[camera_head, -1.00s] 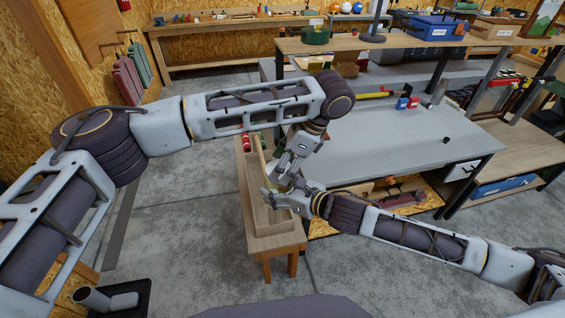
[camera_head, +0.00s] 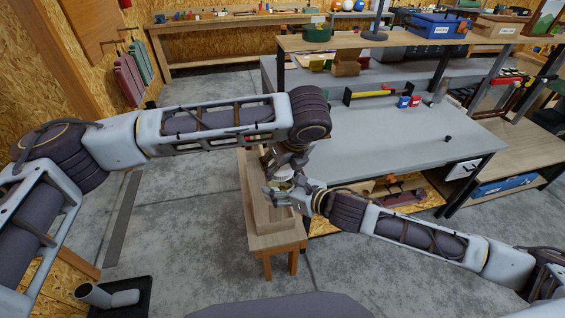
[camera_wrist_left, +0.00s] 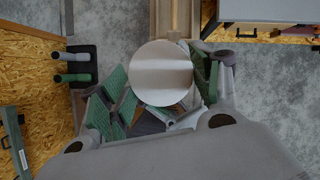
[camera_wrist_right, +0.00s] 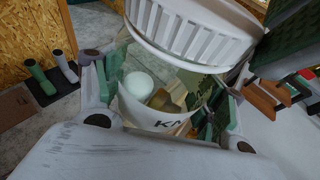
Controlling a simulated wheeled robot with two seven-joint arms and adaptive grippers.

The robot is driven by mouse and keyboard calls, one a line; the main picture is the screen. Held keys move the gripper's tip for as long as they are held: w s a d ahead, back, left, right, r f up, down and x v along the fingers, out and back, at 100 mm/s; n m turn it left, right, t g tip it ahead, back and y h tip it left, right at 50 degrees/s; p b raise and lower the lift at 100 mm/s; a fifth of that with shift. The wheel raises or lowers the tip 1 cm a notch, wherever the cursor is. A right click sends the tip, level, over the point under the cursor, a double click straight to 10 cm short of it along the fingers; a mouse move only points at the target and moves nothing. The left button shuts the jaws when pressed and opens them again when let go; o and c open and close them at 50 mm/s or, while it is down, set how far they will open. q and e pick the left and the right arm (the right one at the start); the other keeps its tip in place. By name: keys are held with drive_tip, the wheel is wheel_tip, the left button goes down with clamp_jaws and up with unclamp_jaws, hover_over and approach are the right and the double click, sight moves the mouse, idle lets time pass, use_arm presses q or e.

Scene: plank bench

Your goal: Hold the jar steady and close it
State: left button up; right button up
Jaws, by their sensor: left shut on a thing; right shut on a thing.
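The jar (camera_wrist_right: 160,100) is clear, with a pale band with dark letters and a white ball and a tan piece inside. My right gripper (camera_head: 280,192) is shut on the jar, its fingers on both sides of the glass. The lid (camera_wrist_right: 195,25) is white with a ribbed rim and lies at the jar's mouth. Its flat round top faces the left wrist camera (camera_wrist_left: 160,75). My left gripper (camera_head: 283,160) is shut on the lid from above, directly over my right gripper. I cannot tell whether the lid is fully seated.
A small wooden stand (camera_head: 275,241) with a raised edge is under both grippers. The grey workbench (camera_head: 400,140) lies to the right, largely clear, with a yellow-and-red level (camera_head: 372,93) and small red and blue items at its back. Grey floor is open in front.

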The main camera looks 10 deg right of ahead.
use_arm(q)
drive_tip(key=m, duration=0.1)
drive_tip(key=m+h, duration=0.2)
drive_tip(key=m, duration=0.1)
drive_tip(key=shift+w+a, duration=0.1)
drive_tip(key=shift+a, duration=0.15)
drive_tip(key=o, duration=0.9)
drive_tip(key=shift+r, duration=0.1)
drive_tip(key=v, duration=1.2)
drive_tip(key=shift+s, duration=0.2)
drive_tip(key=shift+w+d+f, duration=0.1)
drive_tip(key=shift+d+f, duration=0.05)
drive_tip(key=shift+f, duration=0.1)
